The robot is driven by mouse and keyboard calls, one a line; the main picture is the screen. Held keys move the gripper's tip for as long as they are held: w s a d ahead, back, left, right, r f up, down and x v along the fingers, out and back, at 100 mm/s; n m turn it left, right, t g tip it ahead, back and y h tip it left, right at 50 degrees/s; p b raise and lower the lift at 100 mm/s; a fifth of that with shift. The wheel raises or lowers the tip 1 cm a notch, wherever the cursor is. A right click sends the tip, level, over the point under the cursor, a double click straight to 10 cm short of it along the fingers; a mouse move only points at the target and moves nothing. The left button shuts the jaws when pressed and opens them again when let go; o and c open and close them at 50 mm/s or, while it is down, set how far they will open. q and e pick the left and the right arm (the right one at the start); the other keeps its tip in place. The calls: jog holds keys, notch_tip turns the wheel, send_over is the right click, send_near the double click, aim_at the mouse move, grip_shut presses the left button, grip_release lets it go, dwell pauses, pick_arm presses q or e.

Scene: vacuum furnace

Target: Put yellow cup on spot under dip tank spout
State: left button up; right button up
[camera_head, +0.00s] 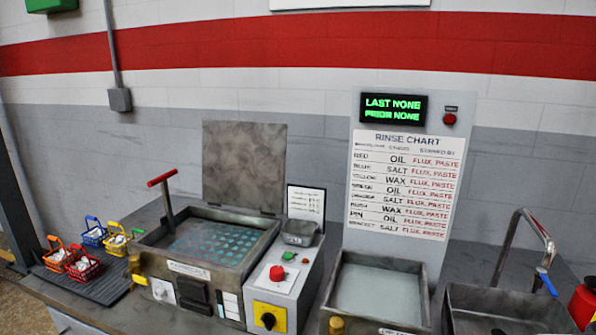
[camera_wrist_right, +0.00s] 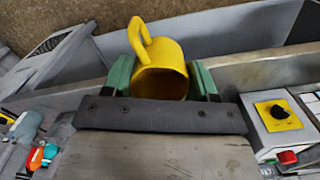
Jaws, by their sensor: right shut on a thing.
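The yellow cup (camera_wrist_right: 172,68) is in the right wrist view, with its handle at the top and its open mouth facing the camera. My right gripper (camera_wrist_right: 163,84) is shut on the cup, with a green finger on each side of it. The head view does not show the cup or either gripper. In the head view, an open grey tank (camera_head: 345,262) stands below the rinse chart, with pale contents. A brass-coloured fitting (camera_head: 336,325) sits at its front left; I cannot tell whether it is a spout. The spot under a spout cannot be made out.
A lidded tank (camera_head: 262,250) with a perforated plate stands left of a control box (camera_head: 290,285) with red button and yellow panel. Several coloured baskets (camera_head: 84,266) sit at the left. A dark basin (camera_head: 460,297) with a tap (camera_head: 506,243) is at the right.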

jog(key=shift+w+d+n, duration=0.3)
jog(key=shift+d, duration=0.15)
pick_arm(q)
jog(key=shift+s, duration=0.4)
pick_arm(e)
jog(key=w+d+n, duration=0.2)
jog(key=d+n, duration=0.4)
jog(key=d, duration=0.2)
jog(key=shift+d+r+n, duration=0.15)
jog(key=shift+d+n, duration=0.05)
jog(key=shift+n, duration=0.1)
pick_arm(q)
jog(key=shift+w, duration=0.15)
pick_arm(e)
jog(key=shift+w, duration=0.1)
